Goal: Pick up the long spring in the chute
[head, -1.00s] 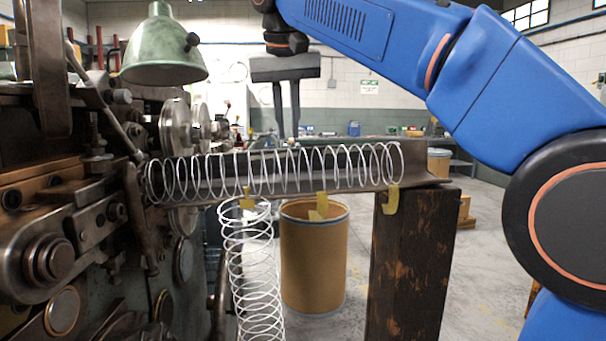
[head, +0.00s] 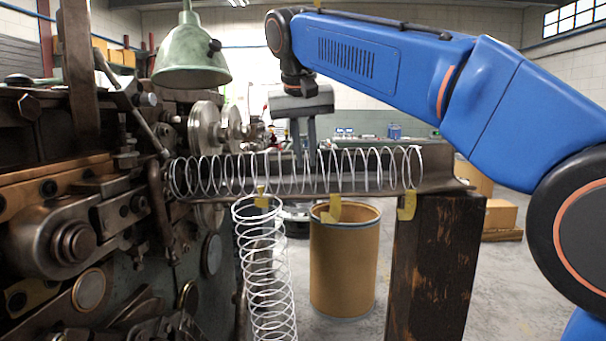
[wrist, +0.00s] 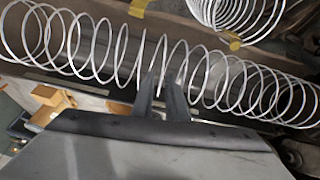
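The long spring (head: 345,170) is a bright wire coil lying lengthwise in the dark metal chute (head: 440,183), just right of the machine. It also spans the wrist view (wrist: 220,80). My gripper (head: 304,172) points down at the middle of the long spring, with its fingertips down among or just behind the coils. In the wrist view the two fingers (wrist: 162,85) stand apart with a narrow gap, and some wire shows between and around them. Whether the fingertips touch the wire cannot be told. The coils look undeformed.
A second spring (head: 265,270) hangs below the chute from a yellow hook (head: 262,197). The coiling machine (head: 70,240) and a green lamp (head: 190,58) stand at left. A brown drum (head: 343,265) stands behind, and a dark post (head: 430,270) supports the chute's right end.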

